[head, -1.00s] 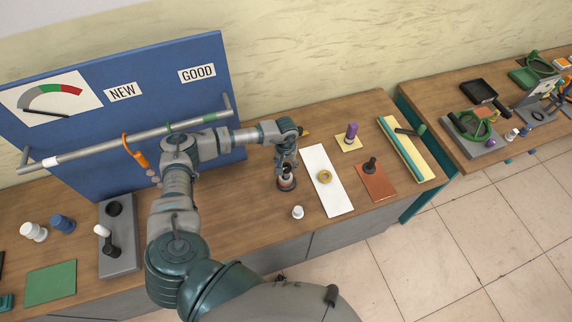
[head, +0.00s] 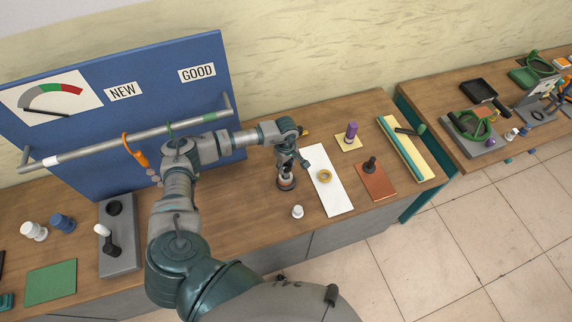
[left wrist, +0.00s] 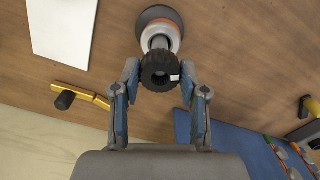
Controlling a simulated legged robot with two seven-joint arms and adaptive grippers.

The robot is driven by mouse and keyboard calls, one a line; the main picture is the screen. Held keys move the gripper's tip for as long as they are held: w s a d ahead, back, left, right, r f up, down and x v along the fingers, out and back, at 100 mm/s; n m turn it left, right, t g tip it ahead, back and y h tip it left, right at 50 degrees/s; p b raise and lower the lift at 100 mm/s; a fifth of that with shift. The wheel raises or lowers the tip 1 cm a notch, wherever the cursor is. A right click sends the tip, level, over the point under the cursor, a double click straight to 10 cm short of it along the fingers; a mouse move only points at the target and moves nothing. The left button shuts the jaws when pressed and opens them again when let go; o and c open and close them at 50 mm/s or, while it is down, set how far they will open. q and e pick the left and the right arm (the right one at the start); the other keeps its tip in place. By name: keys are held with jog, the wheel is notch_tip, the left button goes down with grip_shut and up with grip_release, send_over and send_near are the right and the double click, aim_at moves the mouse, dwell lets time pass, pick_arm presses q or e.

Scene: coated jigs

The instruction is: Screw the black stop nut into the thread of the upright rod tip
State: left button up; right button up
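The black stop nut (left wrist: 160,70) is a dark ribbed ring with a small white mark. In the left wrist view it sits at the near end of the upright rod, over a white and orange body (left wrist: 160,36) on a dark round base (left wrist: 168,14). I cannot tell how far it is threaded. The same stand (head: 287,182) shows in the head view below my left gripper. My right gripper is not in view.
A white board (head: 329,192) with a brass ring (head: 324,176) lies right of the stand. A small white knob (head: 297,212) stands in front. A blue panel (head: 130,90) with a grey rail (head: 130,140) rises behind my arm. A brown plate (head: 376,186) lies farther right.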

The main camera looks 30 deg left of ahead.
pick_arm(q)
jog(key=m, duration=1.2)
jog(key=o, duration=0.7)
jog(key=shift+c, duration=0.2)
